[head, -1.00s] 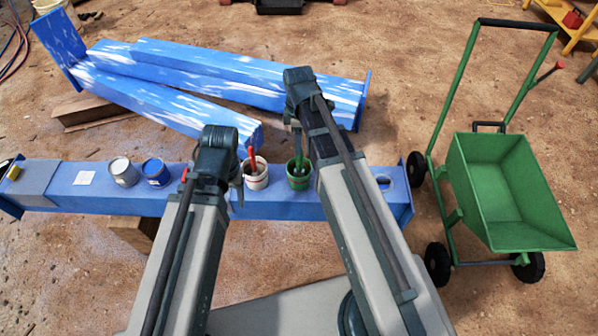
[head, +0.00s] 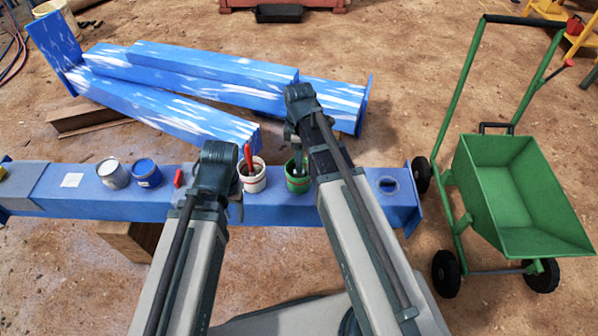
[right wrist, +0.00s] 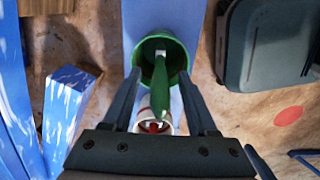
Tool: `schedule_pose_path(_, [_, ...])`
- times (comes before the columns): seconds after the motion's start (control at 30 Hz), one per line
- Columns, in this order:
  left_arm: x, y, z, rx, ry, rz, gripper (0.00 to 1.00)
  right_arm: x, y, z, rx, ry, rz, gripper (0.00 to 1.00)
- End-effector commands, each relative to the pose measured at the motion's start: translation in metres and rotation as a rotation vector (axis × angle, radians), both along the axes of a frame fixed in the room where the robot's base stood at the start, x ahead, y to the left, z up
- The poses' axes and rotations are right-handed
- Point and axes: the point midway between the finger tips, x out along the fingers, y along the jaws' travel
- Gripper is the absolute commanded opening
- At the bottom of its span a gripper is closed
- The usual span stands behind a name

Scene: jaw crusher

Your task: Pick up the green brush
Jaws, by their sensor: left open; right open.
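The green brush (right wrist: 164,92) stands with its handle up in a green pot (right wrist: 178,55), as my right wrist view shows. My right gripper (right wrist: 160,100) is open, with one finger on each side of the brush handle; I cannot tell whether they touch it. In the head view the green pot (head: 297,184) sits on the blue beam, and my right arm hides most of the brush. My left gripper (head: 236,198) is beside the white pot, mostly hidden by its own wrist.
A white pot (head: 254,180) with a red brush (head: 249,158) stands left of the green pot. Grey (head: 114,174) and blue (head: 147,174) cans stand farther left on the blue beam (head: 340,208). A green cart (head: 520,195) stands at right. Blue beams (head: 200,75) lie behind.

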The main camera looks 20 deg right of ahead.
Motion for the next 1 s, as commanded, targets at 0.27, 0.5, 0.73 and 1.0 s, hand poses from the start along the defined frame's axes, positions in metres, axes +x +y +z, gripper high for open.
schedule_pose_path(0.27, [0.0000, 0.0000, -0.0017, 0.000, 0.000, 0.000, 0.58, 0.0000, 0.0000, -0.0018, 0.000, 0.000, 0.000, 0.55])
schedule_pose_path(0.5, [0.0000, 0.0000, -0.0018, 0.000, 0.000, 0.000, 0.58, 0.0000, 0.0000, -0.0018, 0.000, 0.000, 0.000, 0.12])
schedule_pose_path(0.73, [0.0000, 0.0000, -0.0018, 0.000, 0.000, 0.000, 0.58, 0.0000, 0.0000, -0.0018, 0.000, 0.000, 0.000, 0.00])
schedule_pose_path(1.0, [0.0000, 0.0000, -0.0010, 0.000, 0.000, 0.000, 0.58, 0.0000, 0.0000, -0.0010, 0.000, 0.000, 0.000, 0.00])
